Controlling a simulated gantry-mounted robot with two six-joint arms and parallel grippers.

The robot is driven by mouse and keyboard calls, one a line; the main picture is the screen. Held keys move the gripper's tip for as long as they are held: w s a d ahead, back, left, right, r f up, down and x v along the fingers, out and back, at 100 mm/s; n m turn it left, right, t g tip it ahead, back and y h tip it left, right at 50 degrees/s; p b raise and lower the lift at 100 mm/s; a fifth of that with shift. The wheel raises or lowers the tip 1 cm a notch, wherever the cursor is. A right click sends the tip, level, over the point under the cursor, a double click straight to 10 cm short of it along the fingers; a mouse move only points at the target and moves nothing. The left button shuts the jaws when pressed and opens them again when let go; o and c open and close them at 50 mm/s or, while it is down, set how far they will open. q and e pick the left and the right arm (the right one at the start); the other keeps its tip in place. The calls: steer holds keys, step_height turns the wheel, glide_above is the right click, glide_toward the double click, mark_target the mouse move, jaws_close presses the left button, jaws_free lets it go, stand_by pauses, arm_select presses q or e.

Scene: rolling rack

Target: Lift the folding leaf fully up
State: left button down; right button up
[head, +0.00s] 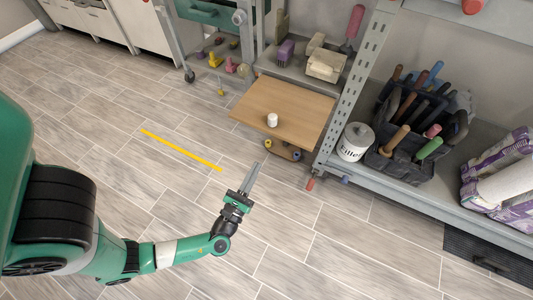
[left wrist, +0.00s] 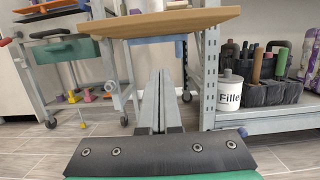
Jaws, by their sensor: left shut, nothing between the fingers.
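The folding leaf is a light wooden panel (head: 290,98) at the upper middle of the head view, with a small white cylinder (head: 272,120) on it. In the left wrist view the leaf (left wrist: 165,23) shows nearly edge-on across the top, close to level, with a blue-grey part (left wrist: 155,39) under it. My left gripper (head: 257,165) is shut and empty, in front of the leaf's near edge and apart from it. In the left wrist view its fingers (left wrist: 160,74) point forward, below the leaf's edge. My right gripper is out of view.
Right of the leaf stands a metal shelf post (head: 352,85), with a white filler tub (head: 356,141) and a black tool tote (head: 413,125) on the low shelf. A cart with a green drawer (head: 211,12) is behind left. Floor is open around a yellow strip (head: 180,151).

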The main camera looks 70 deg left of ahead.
mark_target(270, 134)
arm_select(q)
steer(key=w+a+r+p, duration=0.5)
steer(key=w+a+p, duration=0.1)
steer(key=w, duration=0.1)
steer(key=shift+w+r, duration=0.2)
steer(key=shift+r, duration=0.15)
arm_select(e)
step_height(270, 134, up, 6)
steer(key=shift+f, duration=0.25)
arm_select(q)
steer(key=shift+a, duration=0.1)
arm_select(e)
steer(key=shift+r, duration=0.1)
arm_select(q)
steer(key=r+p, duration=0.2)
steer(key=p, duration=0.1)
steer(key=shift+h+p, duration=0.3)
steer(key=shift+p, duration=0.05)
steer(key=shift+f, duration=0.3)
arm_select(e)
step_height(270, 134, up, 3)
